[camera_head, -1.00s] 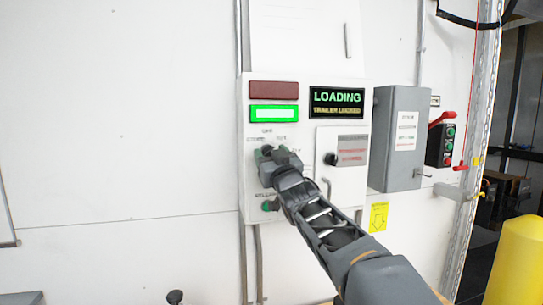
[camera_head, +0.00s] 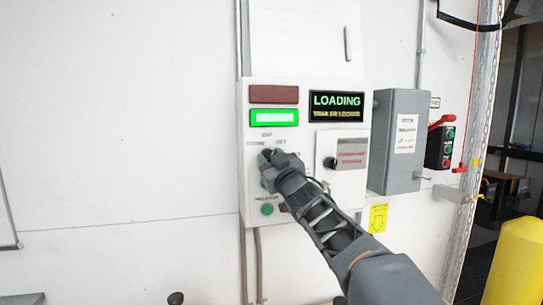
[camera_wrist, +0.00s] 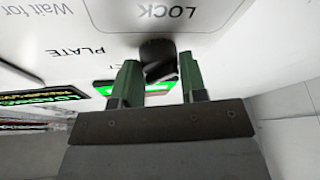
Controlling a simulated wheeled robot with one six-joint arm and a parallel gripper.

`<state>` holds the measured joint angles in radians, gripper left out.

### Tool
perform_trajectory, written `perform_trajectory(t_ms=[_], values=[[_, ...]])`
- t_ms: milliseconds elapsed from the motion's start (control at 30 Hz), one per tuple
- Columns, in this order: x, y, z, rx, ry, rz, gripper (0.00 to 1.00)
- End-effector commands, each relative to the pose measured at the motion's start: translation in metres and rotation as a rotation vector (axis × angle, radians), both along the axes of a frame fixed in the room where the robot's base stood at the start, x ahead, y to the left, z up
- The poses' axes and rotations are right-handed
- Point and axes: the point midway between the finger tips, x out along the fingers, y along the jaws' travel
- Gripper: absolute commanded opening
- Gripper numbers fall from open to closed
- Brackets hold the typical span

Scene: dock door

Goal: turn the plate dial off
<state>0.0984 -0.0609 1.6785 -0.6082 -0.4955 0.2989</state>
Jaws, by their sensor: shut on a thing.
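The plate dial (camera_wrist: 158,58) is a black knob on the white control panel (camera_head: 349,191), near the printed words "PLATE" and "LOCK" in the wrist view. It sits between the two green-dark fingertips of my gripper (camera_wrist: 160,82), which is shut on it. In the head view my gripper (camera_head: 270,160) is at the lower left of the panel and hides most of the dial. The dial's exact pointing angle is hard to read.
The panel has a lit green lamp (camera_head: 274,117), a dark red lamp (camera_head: 273,94), a "LOADING" display (camera_head: 337,106) and a green button (camera_head: 267,209). A grey box (camera_head: 400,140) and a red-handled switch (camera_head: 440,145) are to the right. A yellow post (camera_head: 517,262) stands at far right.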

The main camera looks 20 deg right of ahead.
Motion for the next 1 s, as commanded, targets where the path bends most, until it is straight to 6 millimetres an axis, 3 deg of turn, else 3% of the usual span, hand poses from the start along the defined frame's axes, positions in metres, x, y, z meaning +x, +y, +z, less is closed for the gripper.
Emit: perform_trajectory(t_ms=[500,1000], values=[[0.0,-0.0022,0.0059,-0.435,0.001,0.0,0.15],[-0.0001,-0.0022,0.0045,-0.634,-0.002,0.0,0.15]])
